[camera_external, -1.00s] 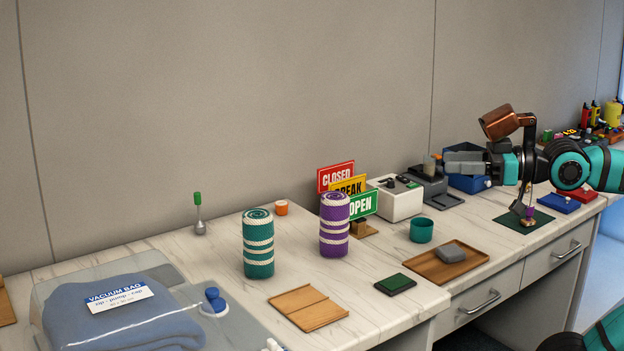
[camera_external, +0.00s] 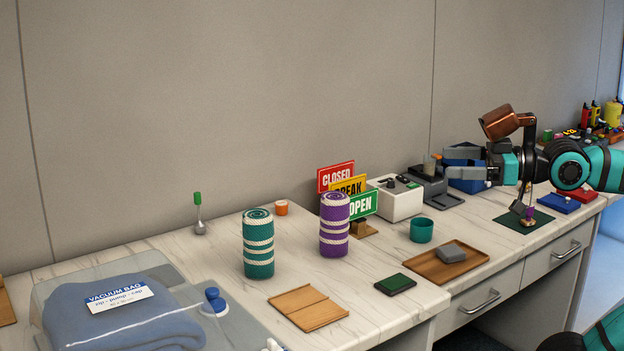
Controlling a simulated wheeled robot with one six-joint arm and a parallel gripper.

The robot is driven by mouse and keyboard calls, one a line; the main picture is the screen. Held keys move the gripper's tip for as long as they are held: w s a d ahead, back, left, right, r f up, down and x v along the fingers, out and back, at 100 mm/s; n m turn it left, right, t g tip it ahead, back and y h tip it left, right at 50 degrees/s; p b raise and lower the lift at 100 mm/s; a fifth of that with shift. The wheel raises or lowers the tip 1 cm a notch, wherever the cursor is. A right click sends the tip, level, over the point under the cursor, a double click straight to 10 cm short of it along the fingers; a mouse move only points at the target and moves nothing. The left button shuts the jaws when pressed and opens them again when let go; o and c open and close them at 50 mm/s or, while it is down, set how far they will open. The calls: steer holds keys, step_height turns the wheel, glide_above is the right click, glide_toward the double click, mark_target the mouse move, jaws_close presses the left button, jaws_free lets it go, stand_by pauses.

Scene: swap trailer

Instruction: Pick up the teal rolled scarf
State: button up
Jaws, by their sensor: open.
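The teal rolled scarf (camera_external: 258,243) stands upright on the counter, left of the purple rolled scarf (camera_external: 334,226). It is teal with pale bands and nothing touches it. My gripper (camera_external: 462,165) is at the right, above the counter and well away from the scarf. Its grey fingers point left and are spread apart, with nothing between them.
The sign stand (camera_external: 362,206) is behind the purple scarf. A wooden board (camera_external: 308,308) lies in front of the scarves, and a vacuum bag (camera_external: 120,310) lies front left. A teal cup (camera_external: 421,230) and a wooden tray (camera_external: 432,266) are to the right. Bare counter surrounds the teal scarf.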

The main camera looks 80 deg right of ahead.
steer(key=w+r+g, duration=0.3)
steer(key=w+g, duration=0.3)
steer(key=w, duration=1)
steer(key=n+g, duration=0.2)
steer(key=g, duration=0.6)
glide_toward(257, 215)
steer(key=shift+y, duration=0.3)
steer(key=x, duration=0.8)
steer(key=shift+d+f, duration=0.1)
steer(key=shift+d, duration=0.15)
steer(key=shift+d+x, duration=0.1)
steer(key=shift+x, duration=1.25)
steer(key=shift+d+x, duration=0.15)
steer(key=shift+x, duration=1.15)
steer(key=shift+s, duration=0.2)
steer(key=c, duration=1.1)
